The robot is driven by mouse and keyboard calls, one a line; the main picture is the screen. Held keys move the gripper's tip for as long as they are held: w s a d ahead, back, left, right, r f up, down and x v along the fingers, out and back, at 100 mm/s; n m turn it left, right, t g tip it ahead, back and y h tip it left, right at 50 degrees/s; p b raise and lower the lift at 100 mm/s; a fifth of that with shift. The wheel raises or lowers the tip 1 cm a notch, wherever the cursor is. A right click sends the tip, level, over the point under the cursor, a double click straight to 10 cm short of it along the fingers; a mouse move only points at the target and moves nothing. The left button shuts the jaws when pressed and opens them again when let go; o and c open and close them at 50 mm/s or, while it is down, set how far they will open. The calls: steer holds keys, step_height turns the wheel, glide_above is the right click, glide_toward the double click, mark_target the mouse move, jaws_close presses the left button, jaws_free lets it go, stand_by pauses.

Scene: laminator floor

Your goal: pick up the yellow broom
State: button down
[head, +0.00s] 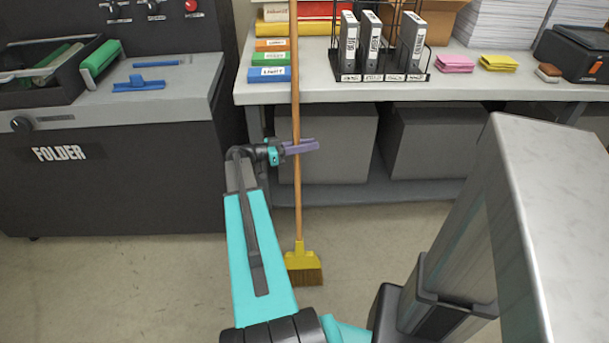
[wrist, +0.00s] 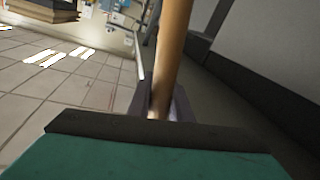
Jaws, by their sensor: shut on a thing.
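The yellow broom (head: 303,262) stands upright in the head view, with a long wooden handle, a yellow head and brown bristles low near the floor. I cannot tell whether the bristles touch the floor. My gripper (head: 298,147), with purple fingers, is shut on the handle well above the broom head, in front of the table. In the wrist view the wooden handle (wrist: 172,60) runs up from between the fingers (wrist: 158,105). The top of the handle is outside the head view.
A grey table (head: 310,94) behind the broom holds coloured boxes, a rack of grey binders (head: 371,45), pink and yellow pads and a black device. Grey boxes (head: 335,150) stand under it. A dark folder machine (head: 110,160) is at the left. Floor in front is clear.

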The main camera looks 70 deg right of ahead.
step_height(320, 180, up, 10)
stand_by(0.7)
stand_by(0.4)
steer(key=c, duration=2.2)
jaws_free()
jaws_close()
steer(key=shift+r, duration=0.1)
step_height(320, 180, up, 5)
steer(key=shift+f, duration=0.15)
